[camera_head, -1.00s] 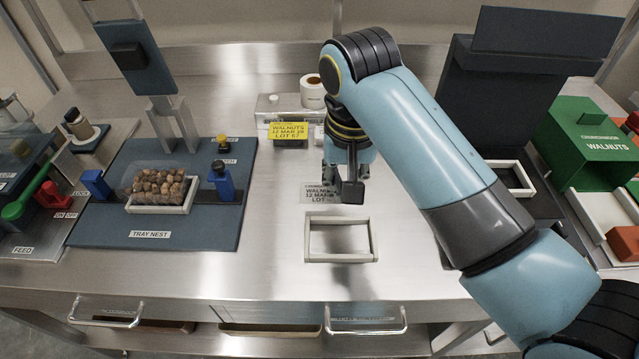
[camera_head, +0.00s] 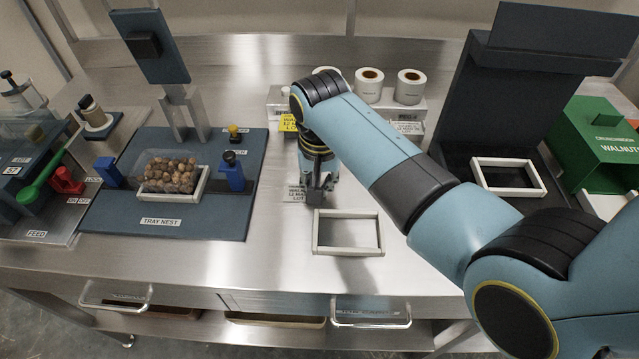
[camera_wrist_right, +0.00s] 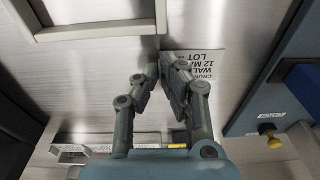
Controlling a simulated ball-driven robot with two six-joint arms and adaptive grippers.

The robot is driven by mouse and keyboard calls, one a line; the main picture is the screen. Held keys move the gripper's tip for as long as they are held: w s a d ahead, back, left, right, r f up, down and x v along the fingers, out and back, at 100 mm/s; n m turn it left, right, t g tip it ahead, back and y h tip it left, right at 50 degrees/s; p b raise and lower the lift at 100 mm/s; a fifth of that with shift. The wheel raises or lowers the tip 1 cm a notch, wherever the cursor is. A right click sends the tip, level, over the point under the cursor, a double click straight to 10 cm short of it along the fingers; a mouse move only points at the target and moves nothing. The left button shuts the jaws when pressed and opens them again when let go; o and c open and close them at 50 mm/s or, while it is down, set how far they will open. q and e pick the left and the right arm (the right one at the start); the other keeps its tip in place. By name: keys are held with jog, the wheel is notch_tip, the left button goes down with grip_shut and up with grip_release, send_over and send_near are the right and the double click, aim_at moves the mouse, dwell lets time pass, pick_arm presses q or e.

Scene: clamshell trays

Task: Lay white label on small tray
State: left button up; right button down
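A pale label (camera_head: 297,195) with black print lies on the steel table; it also shows in the wrist view (camera_wrist_right: 206,72). My right gripper (camera_head: 316,198) is low over the label's right part and hides some of it. In the wrist view my right gripper's fingertips (camera_wrist_right: 161,72) are close together at the label's edge; whether they pinch it is unclear. An empty pale tray (camera_head: 348,250) stands just in front. Another tray (camera_head: 170,198) in the nest holds walnuts, with a clear lid raised behind. A third empty tray (camera_head: 508,187) stands right. My left gripper is out of view.
A dispenser with white rolls (camera_head: 369,84) stands at the back, with a yellow label (camera_head: 288,133) at its front left. The blue tray nest board (camera_head: 215,222) is left, a dark stand (camera_head: 480,95) right. A green walnut box (camera_head: 597,140) is far right.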

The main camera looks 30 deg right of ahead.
jog(key=c, duration=2)
grip_release()
jog(key=shift+f, duration=0.1)
jog(key=o, duration=0.5)
